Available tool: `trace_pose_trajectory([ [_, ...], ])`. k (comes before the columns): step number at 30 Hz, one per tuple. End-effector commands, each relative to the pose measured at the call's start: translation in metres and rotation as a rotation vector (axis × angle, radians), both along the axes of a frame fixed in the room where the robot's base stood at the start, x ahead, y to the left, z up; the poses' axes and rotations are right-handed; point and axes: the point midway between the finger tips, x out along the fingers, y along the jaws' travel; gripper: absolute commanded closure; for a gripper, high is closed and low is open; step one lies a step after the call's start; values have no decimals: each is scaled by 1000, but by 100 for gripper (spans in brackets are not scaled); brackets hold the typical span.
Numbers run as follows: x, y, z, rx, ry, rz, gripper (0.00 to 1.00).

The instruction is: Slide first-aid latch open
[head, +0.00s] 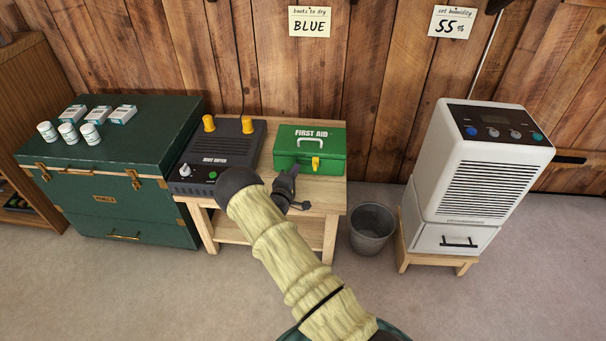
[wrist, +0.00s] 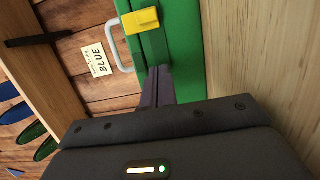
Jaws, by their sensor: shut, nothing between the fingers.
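The green first-aid box (head: 325,137) stands on the right part of the low wooden table, lid down, with a pale carry handle (head: 311,142) on top. Its yellow latch (head: 316,163) is on the front; the wrist view shows the latch (wrist: 141,20) near the top edge, and the box (wrist: 187,60) beside it. My gripper (head: 291,172) is at the front left of the box, left of the latch. In the wrist view my gripper (wrist: 158,72) has its dark fingers together and empty, against or just short of the box; I cannot tell if they touch.
A dark boot dryer (head: 222,150) with yellow-orange knobs stands left of the box on the table (head: 328,196). A grey bin (head: 372,225) and a white dehumidifier (head: 480,170) are on the right. A green trunk (head: 130,115) with boxes and tubs is on the left.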

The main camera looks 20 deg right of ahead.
Motion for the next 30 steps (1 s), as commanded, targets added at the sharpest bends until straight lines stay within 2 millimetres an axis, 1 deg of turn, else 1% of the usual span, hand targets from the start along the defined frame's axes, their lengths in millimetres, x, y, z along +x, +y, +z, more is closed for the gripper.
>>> trace_pose_trajectory([
  [1,-11,7,2,-2,8,0,100],
  [3,-22,15,2,-3,9,-1,100],
  [9,-53,43,2,-2,8,3,100],
  [13,-67,56,1,-1,8,4,100],
  [18,-75,62,0,-1,5,3,100],
  [30,-75,59,0,-1,5,0,100],
])
